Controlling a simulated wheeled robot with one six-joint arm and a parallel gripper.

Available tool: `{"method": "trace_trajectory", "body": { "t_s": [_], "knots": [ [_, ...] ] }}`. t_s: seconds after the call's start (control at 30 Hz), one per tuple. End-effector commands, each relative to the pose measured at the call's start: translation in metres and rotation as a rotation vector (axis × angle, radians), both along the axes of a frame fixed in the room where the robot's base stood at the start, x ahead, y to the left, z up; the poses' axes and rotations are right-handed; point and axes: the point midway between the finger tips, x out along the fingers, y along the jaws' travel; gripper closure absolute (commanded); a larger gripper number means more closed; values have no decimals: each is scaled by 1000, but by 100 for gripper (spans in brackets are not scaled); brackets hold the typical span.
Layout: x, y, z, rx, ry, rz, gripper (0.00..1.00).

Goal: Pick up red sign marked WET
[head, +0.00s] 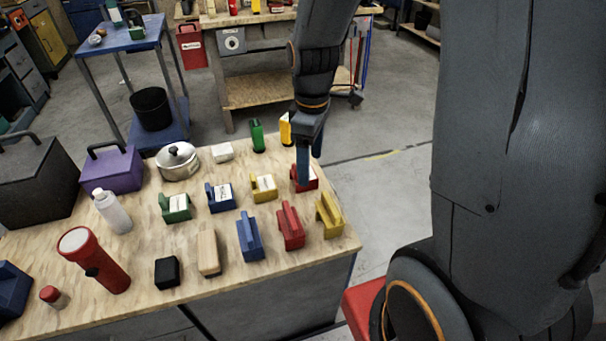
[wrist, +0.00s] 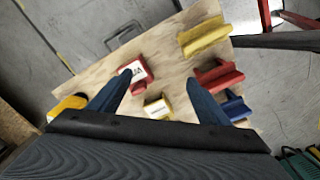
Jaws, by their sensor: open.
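The red sign (head: 314,184) has a white label on its block and stands at the right of the back row of signs, partly hidden behind my gripper in the head view. In the wrist view the red sign (wrist: 139,85) lies close to the left fingertip, and its label shows dark letters that look like WET. My gripper (head: 309,172) points down at the red sign. In the wrist view my gripper (wrist: 159,80) is open, with nothing held between its blue fingers. The sign rests on the wooden tabletop.
A yellow sign (head: 263,188), a blue sign (head: 221,198) and a green sign (head: 175,208) stand left of the red one. Blue (head: 249,237), red (head: 290,226) and yellow (head: 330,215) handled blocks stand in front. The table's right edge (head: 340,200) is close.

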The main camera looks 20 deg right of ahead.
Motion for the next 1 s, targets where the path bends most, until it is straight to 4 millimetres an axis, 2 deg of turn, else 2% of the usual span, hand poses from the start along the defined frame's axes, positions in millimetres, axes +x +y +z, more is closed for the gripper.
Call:
{"method": "trace_trajectory", "body": {
  "t_s": [0.2,0.4,0.87,1.0],
  "knots": [
    [42,0,-17,-1,2,387,30],
    [62,-1,-28,-1,1,592,30],
    [64,-1,-64,-2,2,640,30],
    [62,-2,-82,-1,4,640,30]
  ]
}}
